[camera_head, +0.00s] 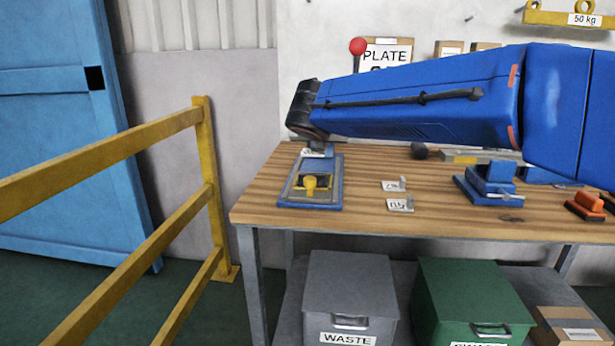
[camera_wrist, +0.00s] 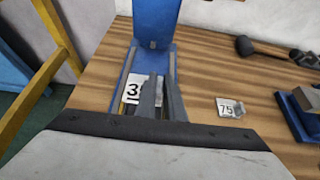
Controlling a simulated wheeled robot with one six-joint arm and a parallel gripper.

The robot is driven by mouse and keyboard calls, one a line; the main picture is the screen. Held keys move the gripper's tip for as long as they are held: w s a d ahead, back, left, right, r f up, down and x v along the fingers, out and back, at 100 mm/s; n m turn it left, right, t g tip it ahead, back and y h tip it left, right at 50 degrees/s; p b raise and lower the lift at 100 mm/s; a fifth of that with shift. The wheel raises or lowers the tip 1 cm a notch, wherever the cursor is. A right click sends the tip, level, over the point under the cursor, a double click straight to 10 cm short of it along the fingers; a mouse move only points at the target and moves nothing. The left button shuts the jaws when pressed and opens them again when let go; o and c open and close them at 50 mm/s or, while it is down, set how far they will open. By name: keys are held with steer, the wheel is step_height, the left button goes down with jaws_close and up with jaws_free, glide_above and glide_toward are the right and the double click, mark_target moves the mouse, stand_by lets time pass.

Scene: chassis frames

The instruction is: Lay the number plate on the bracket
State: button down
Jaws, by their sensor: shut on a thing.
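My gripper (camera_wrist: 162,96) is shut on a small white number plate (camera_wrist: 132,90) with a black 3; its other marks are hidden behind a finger. The plate also shows as a small white patch under my wrist in the head view (camera_head: 307,152). I cannot tell whether the plate touches the fixture.
Two other number plates (camera_head: 393,186) (camera_head: 400,205) with grey tabs lie right of the fixture on the wooden table (camera_head: 450,218). A blue clamp (camera_head: 487,181), an orange-handled tool (camera_head: 588,203) and a mallet (camera_wrist: 245,46) are further right. A yellow railing (camera_head: 205,150) stands left.

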steer(key=shift+f, duration=3.85)
steer(key=c, duration=1.9)
jaws_free()
steer(key=shift+f, duration=0.1)
steer(key=shift+o, duration=0.2)
steer(key=shift+s+r, duration=0.2)
steer(key=shift+r, duration=0.05)
steer(key=v, duration=1.1)
steer(key=shift+s, duration=0.25)
steer(key=shift+r, duration=0.1)
